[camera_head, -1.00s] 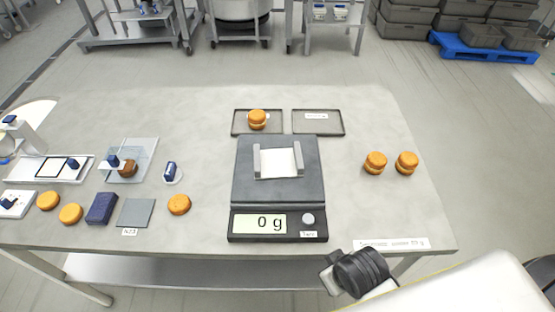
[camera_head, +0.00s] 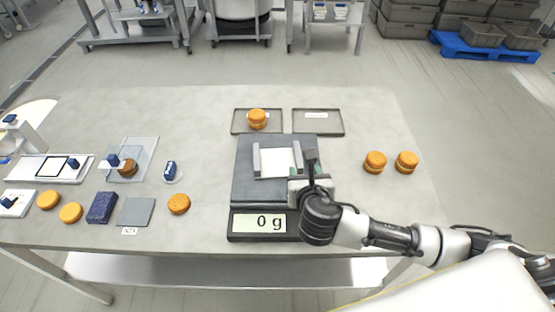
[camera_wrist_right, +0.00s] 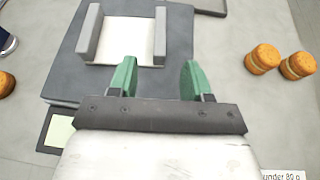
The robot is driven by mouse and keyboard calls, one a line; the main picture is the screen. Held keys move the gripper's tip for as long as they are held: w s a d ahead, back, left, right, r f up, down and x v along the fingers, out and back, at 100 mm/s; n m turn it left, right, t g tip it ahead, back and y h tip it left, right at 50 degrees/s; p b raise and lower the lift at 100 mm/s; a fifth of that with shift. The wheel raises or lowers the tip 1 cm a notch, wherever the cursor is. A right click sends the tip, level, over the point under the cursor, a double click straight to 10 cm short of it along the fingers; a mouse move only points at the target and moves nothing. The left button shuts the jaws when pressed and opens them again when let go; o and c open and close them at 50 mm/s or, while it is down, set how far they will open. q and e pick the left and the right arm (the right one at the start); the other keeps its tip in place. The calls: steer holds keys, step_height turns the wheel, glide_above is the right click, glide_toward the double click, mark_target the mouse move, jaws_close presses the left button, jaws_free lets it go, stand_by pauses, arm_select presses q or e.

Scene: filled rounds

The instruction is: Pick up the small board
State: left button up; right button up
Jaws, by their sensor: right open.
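The small board (camera_head: 277,163) is a white square between two upright grey side pieces, on the dark plate of a scale (camera_head: 250,188). In the right wrist view the board (camera_wrist_right: 124,38) lies just ahead of my fingers, left of their middle. My right gripper (camera_head: 304,174) is over the right part of the scale, beside the board. Its two green fingers (camera_wrist_right: 157,78) are apart with nothing between them. In the head view the arm covers the scale's right front. My left gripper is not in view.
The scale display (camera_head: 258,224) reads 0 g. Two trays stand behind; the left tray (camera_head: 238,129) holds stacked orange rounds. Two more stacks (camera_head: 375,162) stand on the right. A grey square plate (camera_head: 136,212), a blue block (camera_head: 102,208) and loose rounds lie left.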

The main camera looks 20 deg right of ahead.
mark_target(298, 155)
steer(key=x, duration=0.5)
steer(key=shift+r, duration=0.15)
steer(key=shift+p+x, duration=0.75)
steer(key=shift+x, duration=2.2)
steer(key=shift+s, duration=0.15)
steer(key=shift+c, duration=0.3)
jaws_close()
